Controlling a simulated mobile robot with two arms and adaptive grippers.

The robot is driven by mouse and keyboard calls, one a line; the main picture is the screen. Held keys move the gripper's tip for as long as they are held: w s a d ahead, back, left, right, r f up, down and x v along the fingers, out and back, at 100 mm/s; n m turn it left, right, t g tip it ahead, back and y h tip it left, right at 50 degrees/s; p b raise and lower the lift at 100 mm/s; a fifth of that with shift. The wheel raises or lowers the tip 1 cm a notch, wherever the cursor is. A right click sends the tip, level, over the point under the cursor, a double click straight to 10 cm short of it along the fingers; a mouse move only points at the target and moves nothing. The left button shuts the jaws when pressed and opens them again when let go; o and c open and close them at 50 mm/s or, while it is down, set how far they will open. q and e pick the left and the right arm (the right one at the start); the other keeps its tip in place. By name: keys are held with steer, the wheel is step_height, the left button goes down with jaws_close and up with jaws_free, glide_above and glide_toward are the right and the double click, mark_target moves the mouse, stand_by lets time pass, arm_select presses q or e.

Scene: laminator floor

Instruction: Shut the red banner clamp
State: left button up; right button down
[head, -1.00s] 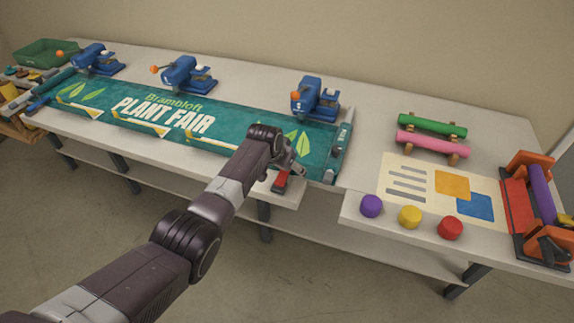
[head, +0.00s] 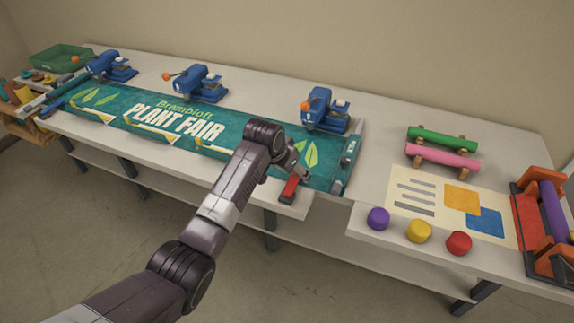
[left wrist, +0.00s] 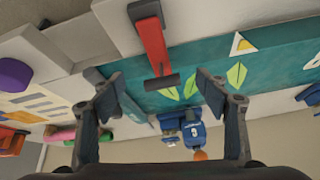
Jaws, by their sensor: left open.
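The red banner clamp (head: 290,188) is at the table's front edge, near the right end of the green Plant Fair banner (head: 182,122). In the left wrist view the clamp's red lever (left wrist: 154,46) runs from a dark mount at the table edge to a dark crossbar over the banner. I cannot tell how far the lever is raised. My left gripper (head: 301,168) is just above and behind the clamp. In the left wrist view its fingers (left wrist: 160,88) are wide apart and empty, with the crossbar appearing between them. My right gripper is out of view.
Blue presses (head: 325,112) line the banner's back edge. Yellow-marked pieces (head: 152,131) lie along its front. At right are purple, yellow and red buttons (head: 419,231), green and pink rolls (head: 443,140), and an orange roller machine (head: 540,218). The floor in front is clear.

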arm_select(q)
steer(key=v, duration=0.4)
steer(key=shift+s+r, duration=0.2)
steer(key=shift+r, duration=0.05)
